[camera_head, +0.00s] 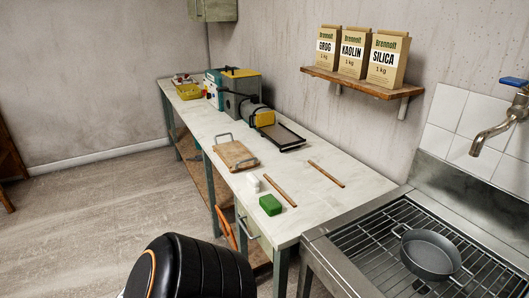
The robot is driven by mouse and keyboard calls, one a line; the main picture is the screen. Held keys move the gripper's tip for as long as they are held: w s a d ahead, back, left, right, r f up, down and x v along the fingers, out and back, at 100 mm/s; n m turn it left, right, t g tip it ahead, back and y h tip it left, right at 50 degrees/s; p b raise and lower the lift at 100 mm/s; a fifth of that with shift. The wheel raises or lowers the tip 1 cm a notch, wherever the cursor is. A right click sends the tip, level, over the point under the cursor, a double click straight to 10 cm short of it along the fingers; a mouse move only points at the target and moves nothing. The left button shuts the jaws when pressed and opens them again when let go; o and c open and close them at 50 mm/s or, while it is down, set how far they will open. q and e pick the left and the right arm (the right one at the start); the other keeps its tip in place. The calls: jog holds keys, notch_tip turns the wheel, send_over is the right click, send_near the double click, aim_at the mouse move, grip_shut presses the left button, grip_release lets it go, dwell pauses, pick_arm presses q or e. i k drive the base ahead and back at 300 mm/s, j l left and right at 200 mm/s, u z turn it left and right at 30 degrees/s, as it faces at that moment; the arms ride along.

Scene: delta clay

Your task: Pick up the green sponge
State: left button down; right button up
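The green sponge (270,205) is a small block lying on the pale workbench (337,207), close to its front edge near the sink end. A small white block or bottle (254,184) sits just behind it to the left, and a thin wooden stick (280,191) lies just behind it, close by. Neither of my grippers shows in the head view, so whether they are open or shut is not visible. Nothing touches the sponge from above.
A second stick (326,174), a wooden board (236,155) and a dark tray (280,137) lie on the bench. Machines stand farther back. A metal sink (355,273) with a grate and a pan (430,254) adjoins at right. A black rounded object (190,270) fills the bottom foreground.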

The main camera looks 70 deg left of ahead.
aim_at(272, 206)
jog(key=u, duration=2.25)
jog(key=z, duration=2.15)
jog(key=u, duration=1.9)
jog(key=i+j+u, duration=0.15)
